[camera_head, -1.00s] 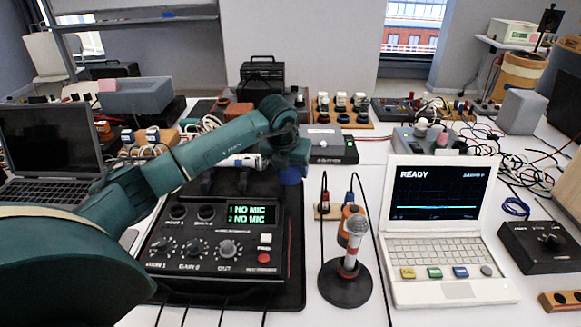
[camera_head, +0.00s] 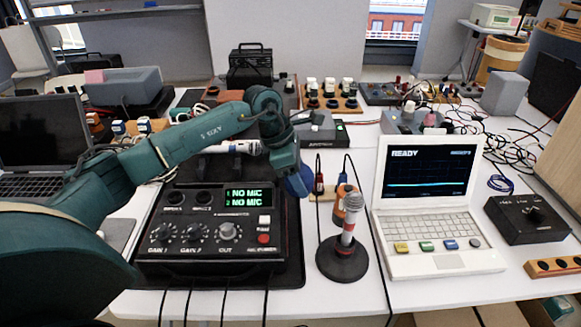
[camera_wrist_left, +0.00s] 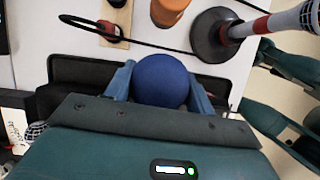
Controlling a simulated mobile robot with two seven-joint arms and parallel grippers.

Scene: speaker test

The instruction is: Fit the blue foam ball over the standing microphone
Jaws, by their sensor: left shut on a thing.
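The blue foam ball (camera_head: 298,181) is held in my left gripper (camera_head: 293,172), to the right of the black mixer box. In the left wrist view the ball (camera_wrist_left: 161,79) sits between the two blue-grey fingers of my gripper (camera_wrist_left: 160,84). The standing microphone (camera_head: 349,214) has a grey mesh head, a white and red body and a round black base. It stands upright to the right of the ball and apart from it. The microphone also shows in the left wrist view (camera_wrist_left: 262,24), at the upper right.
The black mixer box (camera_head: 212,228) reads "NO MIC" on two lines. A white laptop (camera_head: 437,207) reading "READY" stands close right of the microphone. An orange object (camera_head: 338,203) is just behind the microphone. Black cables run past it. A second microphone (camera_head: 233,147) lies behind the mixer.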

